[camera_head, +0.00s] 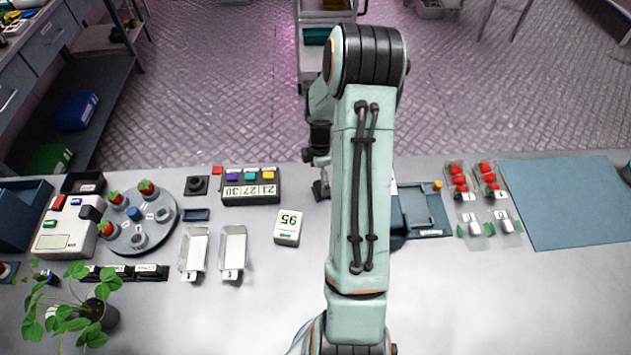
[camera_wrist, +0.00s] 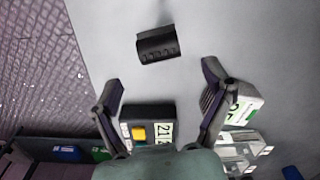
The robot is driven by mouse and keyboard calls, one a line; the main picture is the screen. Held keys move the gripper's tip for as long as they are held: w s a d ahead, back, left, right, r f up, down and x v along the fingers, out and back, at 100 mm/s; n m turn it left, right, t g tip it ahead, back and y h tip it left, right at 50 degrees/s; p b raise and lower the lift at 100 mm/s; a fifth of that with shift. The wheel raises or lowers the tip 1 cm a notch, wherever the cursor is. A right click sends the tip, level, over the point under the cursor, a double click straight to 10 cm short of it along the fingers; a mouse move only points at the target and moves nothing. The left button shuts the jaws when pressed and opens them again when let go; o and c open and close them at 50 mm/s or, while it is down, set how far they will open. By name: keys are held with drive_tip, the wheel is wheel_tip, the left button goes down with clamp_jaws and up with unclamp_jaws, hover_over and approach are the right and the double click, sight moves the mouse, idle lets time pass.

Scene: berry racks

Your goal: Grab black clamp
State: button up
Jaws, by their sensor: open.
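A black piece with a ridged edge, which looks like the black clamp (camera_wrist: 158,46), lies on the light table in the wrist view. It is beyond my fingertips and roughly centred between them. My gripper (camera_wrist: 162,76) is open, with its two fingers spread wide and nothing between the tips. In the head view my gripper (camera_head: 320,188) shows only partly at the left of my arm, above the table's back part.
A black display box (camera_head: 251,186) and a white cube marked 95 (camera_head: 288,226) stand left of my gripper. A blue tray (camera_head: 436,231) is right of my arm, then berry packs (camera_head: 473,178) and a blue mat (camera_head: 575,205). The table's front middle is clear.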

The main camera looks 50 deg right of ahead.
sight(319, 188)
wheel_tip(319, 188, down, 5)
drive_tip(key=shift+r, duration=0.1)
drive_tip(key=c, duration=0.9)
